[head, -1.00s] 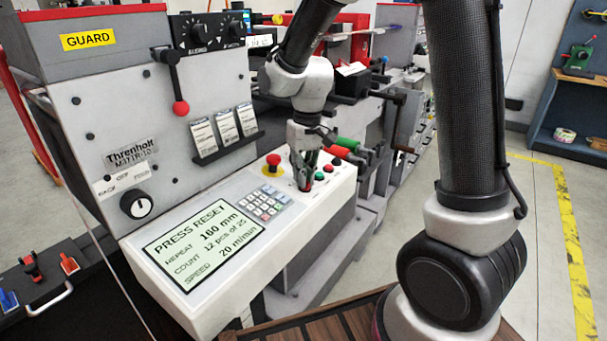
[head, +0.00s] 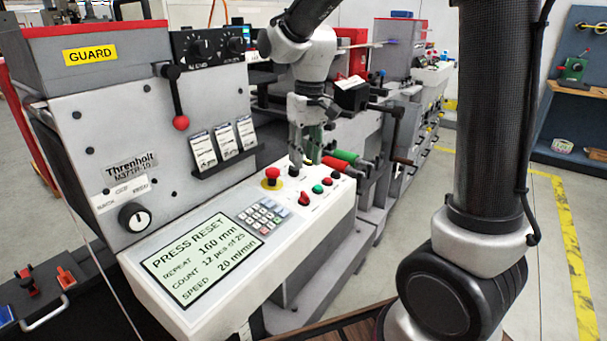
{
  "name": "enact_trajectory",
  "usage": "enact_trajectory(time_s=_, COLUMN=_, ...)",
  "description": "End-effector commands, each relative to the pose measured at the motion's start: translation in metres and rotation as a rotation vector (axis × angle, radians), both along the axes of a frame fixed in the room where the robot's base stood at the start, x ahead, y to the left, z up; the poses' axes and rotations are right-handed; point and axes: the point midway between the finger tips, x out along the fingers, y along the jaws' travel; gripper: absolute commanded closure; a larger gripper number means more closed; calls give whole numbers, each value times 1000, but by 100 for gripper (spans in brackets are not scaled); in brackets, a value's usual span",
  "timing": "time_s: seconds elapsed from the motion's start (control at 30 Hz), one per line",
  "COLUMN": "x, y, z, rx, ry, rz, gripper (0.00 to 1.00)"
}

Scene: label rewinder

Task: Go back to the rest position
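My gripper (head: 305,158) points down at the far end of the white control console (head: 225,285), just above its buttons. It looks clear of the panel, and nothing is visibly held. The fingers are small and overlap in this view, so their opening is unclear. The console screen (head: 203,257) reads "PRESS RESET", repeat 160 mm, count 12 pcs of 25, speed 20 m/min. A red mushroom button (head: 272,175), a red switch (head: 304,197) and a green button (head: 318,188) are on the console near the gripper.
The grey machine front with a red-knobbed lever (head: 181,122) and a rotary knob (head: 134,217) stands left of the gripper. Open floor with a yellow line (head: 565,230) lies to the right.

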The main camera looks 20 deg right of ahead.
Motion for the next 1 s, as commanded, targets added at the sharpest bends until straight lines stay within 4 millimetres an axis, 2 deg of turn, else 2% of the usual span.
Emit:
enact_trajectory(time_s=0.1, x=1, y=-1, z=17, rx=0, ry=-2, rz=0, gripper=70)
enact_trajectory(time_s=0.23, x=0, y=-2, z=25, rx=0, ry=1, rz=0, gripper=70)
enact_trajectory(time_s=0.73, x=0, y=-3, z=24, rx=-4, ry=-2, rz=17, gripper=70)
enact_trajectory(time_s=0.8, x=-10, y=-7, z=14, rx=-15, ry=17, rz=29, gripper=70)
enact_trajectory(time_s=0.87, x=-28, y=-16, z=11, rx=-24, ry=18, rz=45, gripper=70)
enact_trajectory(time_s=1.0, x=-73, y=-50, z=23, rx=-27, ry=-35, rz=30, gripper=70)
